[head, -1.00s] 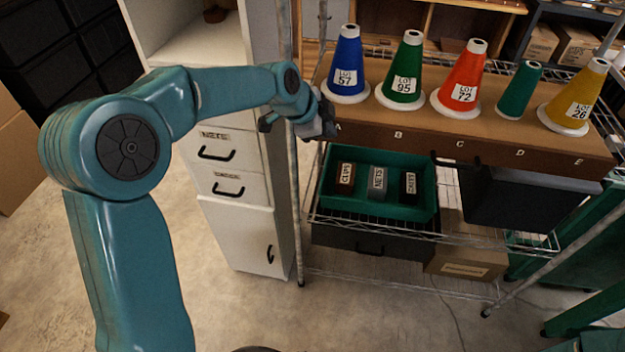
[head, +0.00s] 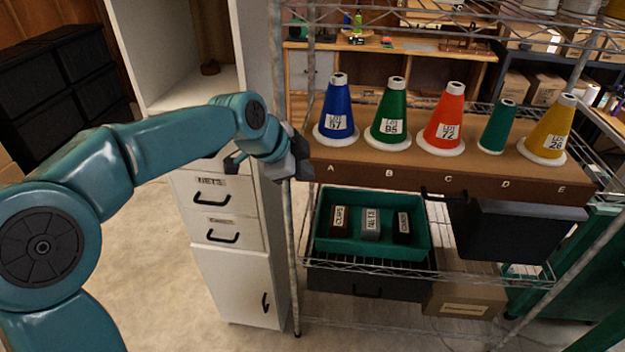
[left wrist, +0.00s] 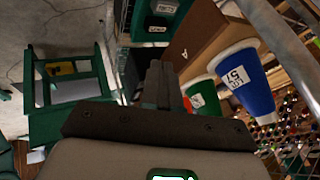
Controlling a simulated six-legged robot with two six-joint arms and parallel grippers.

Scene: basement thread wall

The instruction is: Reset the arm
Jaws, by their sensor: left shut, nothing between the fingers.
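My left arm (head: 100,165) comes in from the left of the head view and reaches toward the shelf rack. Its gripper (head: 296,165) is shut and empty, beside the rack's front left post and near the A end of the brown cone board (head: 350,176). In the left wrist view the shut fingers (left wrist: 161,85) point toward the rack. The blue cone LOT 57 (head: 336,112) stands on the board just right of the gripper, and it also shows in the left wrist view (left wrist: 243,82). My right gripper is not in view.
Green (head: 391,117), red (head: 445,122) and yellow (head: 549,132) cones stand farther along the board, with a small green cone (head: 497,127). A green tray (head: 425,225) of labelled blocks sits below. A white drawer cabinet (head: 225,275) stands left of the rack. Floor shows at lower left.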

